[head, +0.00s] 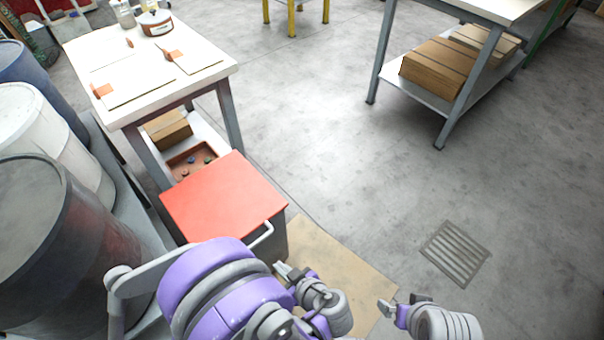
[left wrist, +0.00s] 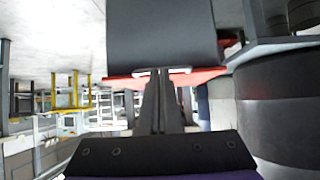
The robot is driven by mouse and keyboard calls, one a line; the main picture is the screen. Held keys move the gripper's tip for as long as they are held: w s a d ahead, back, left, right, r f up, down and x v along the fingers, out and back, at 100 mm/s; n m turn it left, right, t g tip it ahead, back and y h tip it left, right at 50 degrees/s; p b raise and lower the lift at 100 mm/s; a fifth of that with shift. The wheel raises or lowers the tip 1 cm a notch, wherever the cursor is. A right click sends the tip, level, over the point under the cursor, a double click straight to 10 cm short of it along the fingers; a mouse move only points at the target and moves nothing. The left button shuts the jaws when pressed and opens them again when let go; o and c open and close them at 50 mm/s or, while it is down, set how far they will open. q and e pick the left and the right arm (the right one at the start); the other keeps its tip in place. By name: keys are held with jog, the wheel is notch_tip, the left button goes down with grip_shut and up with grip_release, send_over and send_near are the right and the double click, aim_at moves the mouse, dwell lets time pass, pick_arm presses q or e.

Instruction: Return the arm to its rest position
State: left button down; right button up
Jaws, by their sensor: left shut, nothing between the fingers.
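My left arm comes in from the bottom left in the head view. Its gripper (head: 287,270) is shut and empty, low beside the front of the red-topped cabinet (head: 225,197) and near its pale handle (head: 262,234). In the left wrist view, which looks upside down, the shut dark fingers (left wrist: 160,102) point toward the cabinet's dark side (left wrist: 160,32). I cannot tell the exact gap between them. My right gripper (head: 402,303) is at the bottom, right of the left one, over the floor. Its jaw state is unclear.
A white-topped workbench (head: 150,100) with flat pieces and a tin (head: 155,22) stands beyond the cabinet. Drums (head: 50,240) line the left. A tan mat (head: 325,262) lies beside the cabinet. Another bench (head: 440,98) with boxes is at upper right. The middle floor is open, with a drain grate (head: 455,252).

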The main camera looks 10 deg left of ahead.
pick_arm(q)
jog(key=s+a+r+m+g+h, duration=0.2)
jog(key=s+a+r+m+h, duration=0.55)
jog(key=r+m, duration=0.25)
notch_tip(320, 180, up, 25)
jog(key=w+p, duration=0.1)
jog(key=p, duration=2)
jog(key=shift+w+d+f+t+h, duration=0.2)
jog(key=shift+w+d+t+h, duration=0.1)
jog(key=shift+t+h, duration=0.1)
pick_arm(e)
notch_tip(320, 180, up, 24)
jog(key=w+t, duration=0.1)
jog(key=shift+w+r, duration=0.15)
jog(key=shift+w, duration=0.1)
pick_arm(q)
jog(key=shift+s, duration=0.1)
